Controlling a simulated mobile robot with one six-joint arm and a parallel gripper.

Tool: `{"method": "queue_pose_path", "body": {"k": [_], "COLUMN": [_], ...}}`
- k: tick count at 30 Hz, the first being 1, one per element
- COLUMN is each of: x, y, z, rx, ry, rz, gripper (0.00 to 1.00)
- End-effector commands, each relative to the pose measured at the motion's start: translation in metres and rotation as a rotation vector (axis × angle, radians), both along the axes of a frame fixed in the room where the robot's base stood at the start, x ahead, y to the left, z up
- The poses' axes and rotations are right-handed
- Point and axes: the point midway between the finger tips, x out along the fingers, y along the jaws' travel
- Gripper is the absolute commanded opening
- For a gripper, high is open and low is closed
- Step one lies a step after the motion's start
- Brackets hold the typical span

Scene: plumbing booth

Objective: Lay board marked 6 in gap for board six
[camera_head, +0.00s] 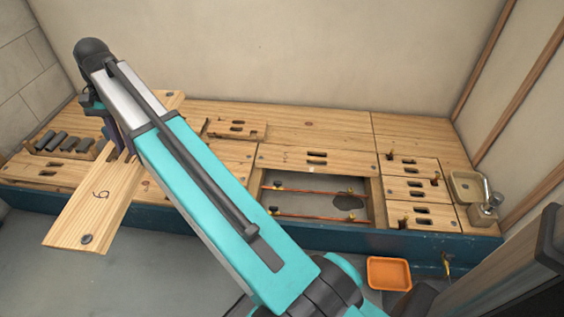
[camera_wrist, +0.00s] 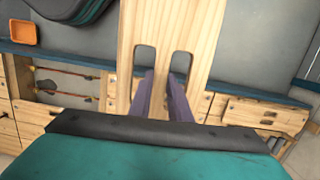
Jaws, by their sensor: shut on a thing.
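The board marked 6 (camera_head: 93,206) is a long pale wooden plank with a dark 6 and a knob or screw near its front end. My gripper (camera_head: 122,150) is shut on it at its slots, holding it above the left part of the platform. In the wrist view the board (camera_wrist: 170,25) runs up the middle, with my gripper's purple fingers (camera_wrist: 162,95) at its two slots. An open gap (camera_head: 318,198) in the platform, right of my arm, shows copper pipes inside. The gap also shows at the left of the wrist view (camera_wrist: 68,90). My arm hides part of the platform.
Slotted boards (camera_head: 408,188) with brass valves lie right of the gap, and a small basin with a tap (camera_head: 474,192) is at the far right. An orange tray (camera_head: 389,273) is on the floor in front. A wooden rack of dark pieces (camera_head: 68,146) stands at the left.

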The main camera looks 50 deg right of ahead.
Motion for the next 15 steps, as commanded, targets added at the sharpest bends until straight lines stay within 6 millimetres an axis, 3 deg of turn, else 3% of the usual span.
{"method": "queue_pose_path", "body": {"k": [15], "x": [0.0006], "y": [0.0120], "z": [0.0004], "rx": [0.000], "ry": [0.000], "rz": [0.016], "gripper": [0.00]}}
